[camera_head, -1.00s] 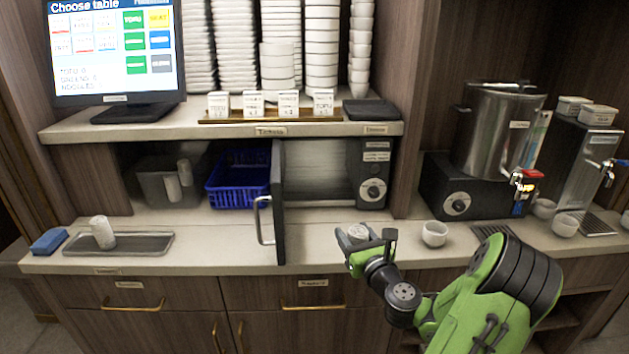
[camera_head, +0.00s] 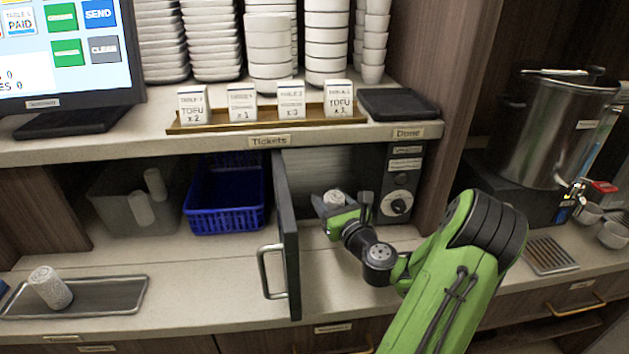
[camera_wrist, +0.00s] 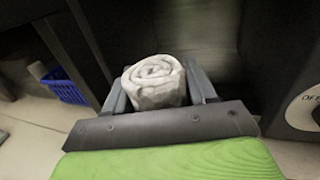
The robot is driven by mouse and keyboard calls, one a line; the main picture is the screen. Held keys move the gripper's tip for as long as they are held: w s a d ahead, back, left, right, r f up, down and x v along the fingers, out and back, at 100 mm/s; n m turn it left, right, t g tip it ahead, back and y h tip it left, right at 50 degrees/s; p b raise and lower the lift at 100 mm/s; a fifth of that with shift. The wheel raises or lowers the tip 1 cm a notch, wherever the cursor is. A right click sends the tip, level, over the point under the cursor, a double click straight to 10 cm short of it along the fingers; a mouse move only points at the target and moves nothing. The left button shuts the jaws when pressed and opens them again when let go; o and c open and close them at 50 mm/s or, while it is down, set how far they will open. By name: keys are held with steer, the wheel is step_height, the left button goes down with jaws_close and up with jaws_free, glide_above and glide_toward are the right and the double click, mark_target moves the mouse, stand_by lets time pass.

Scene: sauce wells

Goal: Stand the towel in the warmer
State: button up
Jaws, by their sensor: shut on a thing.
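My gripper (camera_head: 340,203) is shut on a white rolled towel (camera_wrist: 155,82), whose spiral end faces the wrist camera. The towel also shows small between the fingers in the head view (camera_head: 334,198). The warmer (camera_head: 399,205) is a dark box under the shelf with a dial on its right side. Its door (camera_head: 289,235) stands open toward me, to the left of my gripper. My gripper is at the warmer's opening, in front of the metal interior. A second white rolled towel (camera_head: 50,287) leans tilted on a grey tray (camera_head: 120,297) at the left.
A blue basket (camera_head: 227,220) and a grey bin (camera_head: 130,195) stand left of the open door. Ticket blocks (camera_head: 240,104) stand on the shelf above. The metal urn (camera_head: 555,125) is at the right. The counter left of the door is partly clear.

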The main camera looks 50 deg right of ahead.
steer(key=f+x, duration=0.1)
steer(key=x, duration=0.5)
steer(key=f+x, duration=0.1)
steer(key=x, duration=0.5)
steer(key=f+p+x, duration=0.1)
steer(key=x, duration=0.5)
steer(key=shift+f, duration=0.3)
steer(key=shift+r, duration=0.1)
steer(key=o, duration=1)
steer(key=shift+o, duration=0.2)
